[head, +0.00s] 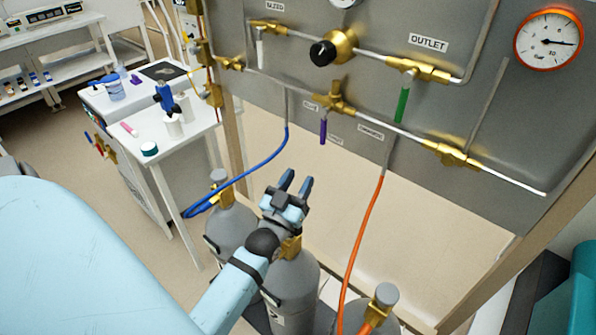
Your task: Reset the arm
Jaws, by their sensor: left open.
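My left gripper (295,184) is in the middle of the head view. Its arm comes in from the lower left, pale blue with a dark wrist joint. Its two blue fingers stand apart, with nothing between them. In the picture it lies in front of the grey gas cylinders (292,285), below the valve panel. I cannot tell whether it touches a cylinder. My right gripper is not in view.
The grey valve panel (490,115) carries brass valves, a gauge (548,40) and several coloured handles. A blue hose (262,163) and an orange hose (362,230) hang near the gripper. A white table (178,138) with small items stands at the left.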

